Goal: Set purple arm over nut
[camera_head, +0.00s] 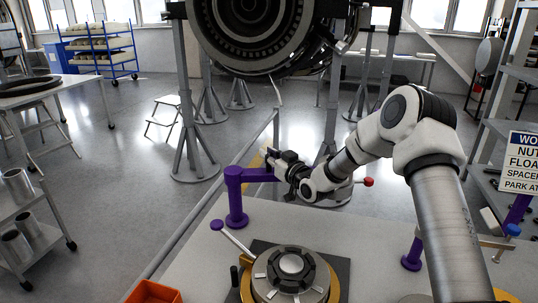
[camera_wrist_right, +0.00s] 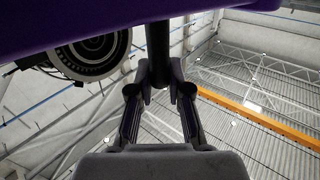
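The purple arm (camera_head: 257,174) reaches right from the top of a purple post (camera_head: 236,205) at the bench's back left edge. The slotted dark and silver nut (camera_head: 291,266) sits in a round gold-rimmed fixture at the front; the arm is behind it, not over it. My right gripper (camera_head: 277,163) is at the arm's outer end. In the right wrist view, the purple arm (camera_wrist_right: 90,22) spans the top and a dark rod (camera_wrist_right: 158,55) hangs from it. The fingers (camera_wrist_right: 160,90) close around the rod from both sides. My left gripper is out of view.
A second purple post (camera_head: 412,255) and a blue knob (camera_head: 514,229) are at right. An orange bin (camera_head: 153,292) is at front left. The bench top (camera_head: 350,225) between the posts is bare.

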